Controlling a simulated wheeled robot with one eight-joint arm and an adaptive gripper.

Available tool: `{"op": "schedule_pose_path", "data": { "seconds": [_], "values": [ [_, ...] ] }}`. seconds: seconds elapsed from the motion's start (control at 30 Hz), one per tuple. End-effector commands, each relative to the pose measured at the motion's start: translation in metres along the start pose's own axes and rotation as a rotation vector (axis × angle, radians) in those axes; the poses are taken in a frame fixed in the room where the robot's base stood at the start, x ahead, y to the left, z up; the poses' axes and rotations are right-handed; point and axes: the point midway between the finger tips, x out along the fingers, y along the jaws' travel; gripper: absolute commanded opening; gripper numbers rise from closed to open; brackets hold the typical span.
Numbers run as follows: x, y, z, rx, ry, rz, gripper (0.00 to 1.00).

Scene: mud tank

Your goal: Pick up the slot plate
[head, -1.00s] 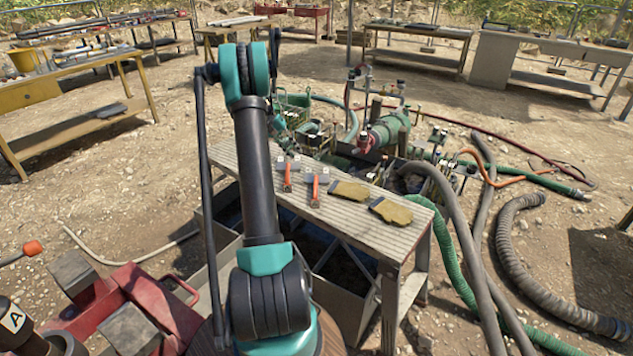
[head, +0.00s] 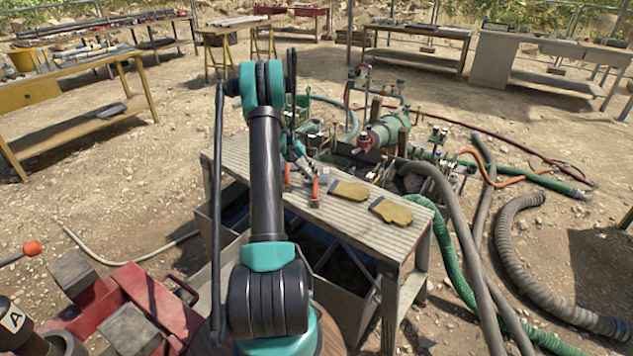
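Two orange-handled tools with flat grey ends lie on the ribbed bench (head: 390,238). The right one's handle (head: 315,188) shows clearly; the left one's (head: 287,174) is partly behind my arm. A small grey flat piece (head: 323,176) shows at the right tool's head. I cannot tell which of these grey pieces is the slot plate. My gripper (head: 309,169) is small in the head view, low over the bench at the tool heads. Its fingers are too small to show whether they are open or touching anything.
Two tan gloves, left (head: 349,190) and right (head: 390,211), lie right of the tools. A green pump (head: 388,131) with pipework stands behind the bench. Thick hoses (head: 455,225) run along its right side. A red metal frame (head: 135,305) stands at the lower left.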

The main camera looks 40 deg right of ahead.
Motion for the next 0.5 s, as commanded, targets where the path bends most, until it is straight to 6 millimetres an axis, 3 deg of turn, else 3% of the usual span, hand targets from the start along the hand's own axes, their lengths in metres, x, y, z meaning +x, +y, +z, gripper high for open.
{"op": "schedule_pose_path", "data": {
  "seconds": [0.23,0.5],
  "values": [
    [0.035,-0.001,0.007,0.002,0.000,0.000,0.23],
    [0.040,-0.001,0.007,0.000,0.000,0.000,0.23]
  ]
}}
